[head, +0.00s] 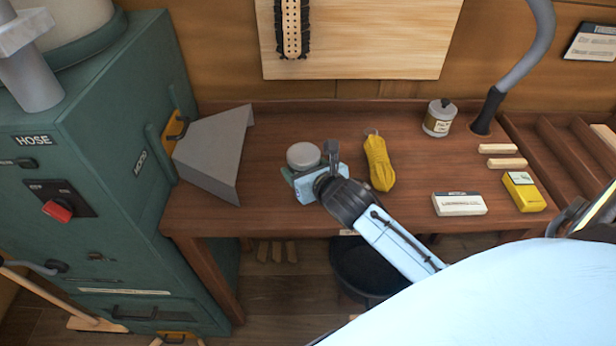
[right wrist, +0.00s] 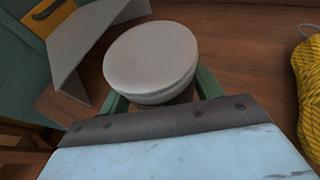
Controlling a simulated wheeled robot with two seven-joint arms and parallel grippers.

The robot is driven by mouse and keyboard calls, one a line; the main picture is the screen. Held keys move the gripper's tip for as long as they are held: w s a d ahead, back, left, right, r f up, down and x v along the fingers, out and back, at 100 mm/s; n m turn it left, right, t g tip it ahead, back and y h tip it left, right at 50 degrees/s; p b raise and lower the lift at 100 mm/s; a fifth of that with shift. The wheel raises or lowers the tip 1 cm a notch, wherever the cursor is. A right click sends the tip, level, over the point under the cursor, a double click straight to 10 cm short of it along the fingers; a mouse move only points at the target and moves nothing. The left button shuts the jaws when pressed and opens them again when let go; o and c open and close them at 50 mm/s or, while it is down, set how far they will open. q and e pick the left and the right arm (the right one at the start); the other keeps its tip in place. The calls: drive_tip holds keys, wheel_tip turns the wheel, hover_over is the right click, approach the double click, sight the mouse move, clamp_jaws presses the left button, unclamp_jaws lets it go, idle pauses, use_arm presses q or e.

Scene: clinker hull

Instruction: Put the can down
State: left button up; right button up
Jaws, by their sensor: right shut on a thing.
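The can (head: 303,156) has a plain pale grey round top and is in my right gripper (head: 303,174), over the left part of the wooden workbench (head: 270,135). The right wrist view shows the can (right wrist: 152,58) upright between the two green fingers of the right gripper (right wrist: 155,98), which are shut on it. The can's lower part is hidden by the gripper. I cannot tell whether its base touches the bench top. My left gripper is not in view.
A grey angled metal sheet (head: 212,157) stands left of the can. A yellow rope bundle (head: 378,163) lies to its right. Further right are a labelled tin (head: 439,118), a white box (head: 459,204) and a yellow box (head: 523,192). The bench between rope and tin is clear.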

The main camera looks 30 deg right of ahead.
drive_tip(key=shift+f+b, duration=0.45)
drive_tip(key=shift+f, duration=1.5)
drive_tip(key=o, duration=1.3)
drive_tip(key=shift+f, duration=0.2)
drive_tip(key=shift+r, duration=0.2)
drive_tip(key=p+v, duration=0.1)
drive_tip(key=v, duration=1.1)
drive_tip(key=shift+p, duration=0.3)
